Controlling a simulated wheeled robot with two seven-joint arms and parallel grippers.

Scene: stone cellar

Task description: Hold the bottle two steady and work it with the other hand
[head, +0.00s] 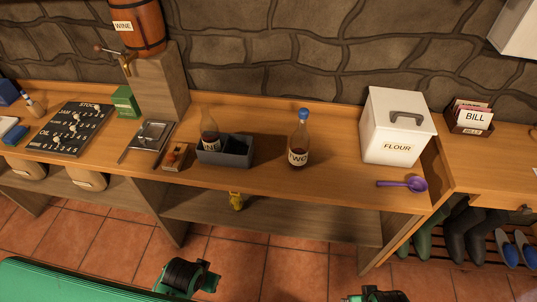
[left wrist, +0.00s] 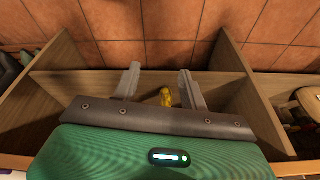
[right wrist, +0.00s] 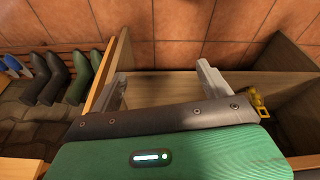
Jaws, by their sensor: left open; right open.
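The bottle two (head: 299,150) stands upright on the wooden counter, right of the grey divided box. It has dark contents, a blue cap and a label reading TWO. It does not show in either wrist view. My left gripper (left wrist: 160,85) is open and empty in the left wrist view, with the lower shelf and tiled floor behind it. My right gripper (right wrist: 162,85) is open and empty in the right wrist view. Neither gripper touches the bottle.
A second bottle (head: 209,138) stands in the grey box (head: 238,159). A flour bin (head: 393,130) and purple scoop (head: 405,184) are to the right. A chalkboard (head: 72,130) and small tools lie left. A yellow item (head: 236,201) sits on the lower shelf. Counter around bottle two is clear.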

